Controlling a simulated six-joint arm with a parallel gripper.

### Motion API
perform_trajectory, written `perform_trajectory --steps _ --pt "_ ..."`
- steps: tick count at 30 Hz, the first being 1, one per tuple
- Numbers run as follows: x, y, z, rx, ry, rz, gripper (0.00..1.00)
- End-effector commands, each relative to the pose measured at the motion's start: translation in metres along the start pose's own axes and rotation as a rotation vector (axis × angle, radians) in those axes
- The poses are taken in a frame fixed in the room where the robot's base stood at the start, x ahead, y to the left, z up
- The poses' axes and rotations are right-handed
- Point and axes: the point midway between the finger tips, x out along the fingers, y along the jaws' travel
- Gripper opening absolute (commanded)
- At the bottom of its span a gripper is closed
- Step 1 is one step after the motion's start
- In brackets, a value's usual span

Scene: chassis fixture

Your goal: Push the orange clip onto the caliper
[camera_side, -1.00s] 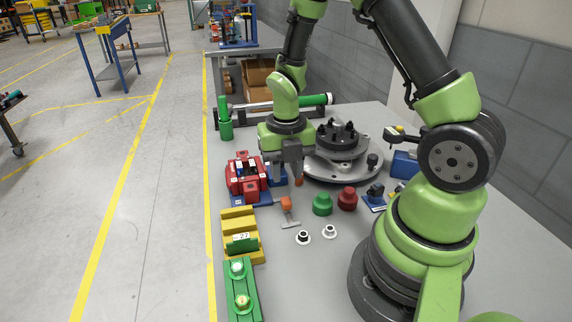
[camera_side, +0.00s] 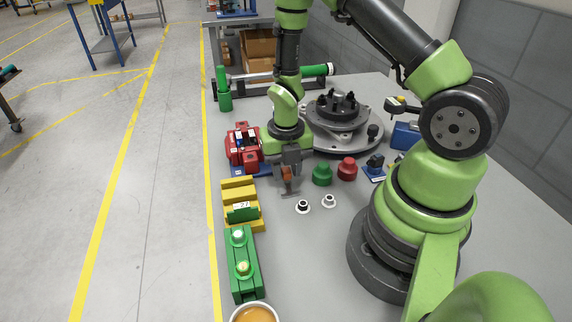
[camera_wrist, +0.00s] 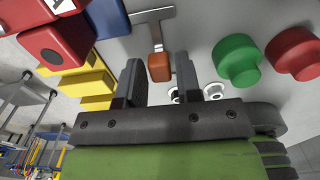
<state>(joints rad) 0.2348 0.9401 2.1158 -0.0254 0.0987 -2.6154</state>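The orange clip, a small orange-brown block (camera_wrist: 159,67), lies on the grey bench at the end of a grey T-shaped metal piece. I cannot tell whether the two are joined. In the side view the orange block (camera_side: 287,174) shows right at my gripper's fingers. My gripper (camera_wrist: 158,70) is open, pointing down, with one dark finger on each side of the block and visible gaps. The red caliper (camera_side: 238,147) sits on a blue base to the left of my gripper. A red block of it (camera_wrist: 50,48) shows at the wrist view's upper left.
A yellow block fixture (camera_side: 238,184) and a green fixture (camera_side: 243,270) stand along the left bench edge. A green knob (camera_side: 322,174), a red knob (camera_side: 347,168) and two white-rimmed parts (camera_side: 303,207) lie right of the gripper. A dark turntable (camera_side: 350,137) stands behind.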

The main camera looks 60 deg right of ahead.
Motion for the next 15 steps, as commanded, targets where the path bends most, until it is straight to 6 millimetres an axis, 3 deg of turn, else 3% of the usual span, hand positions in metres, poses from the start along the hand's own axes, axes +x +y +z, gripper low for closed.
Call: perform_trajectory --steps 5,6,10,15 --pt "-0.0006 -0.0002 -0.0001 0.0 0.0 0.0 0.32" --pt "-0.0006 -0.0002 -0.0001 0.0 0.0 0.0 0.3" --pt "-0.0006 -0.0002 -0.0001 0.0 0.0 0.0 0.0" --pt "-0.0011 -0.0001 0.0 0.0 0.0 0.0 0.0"
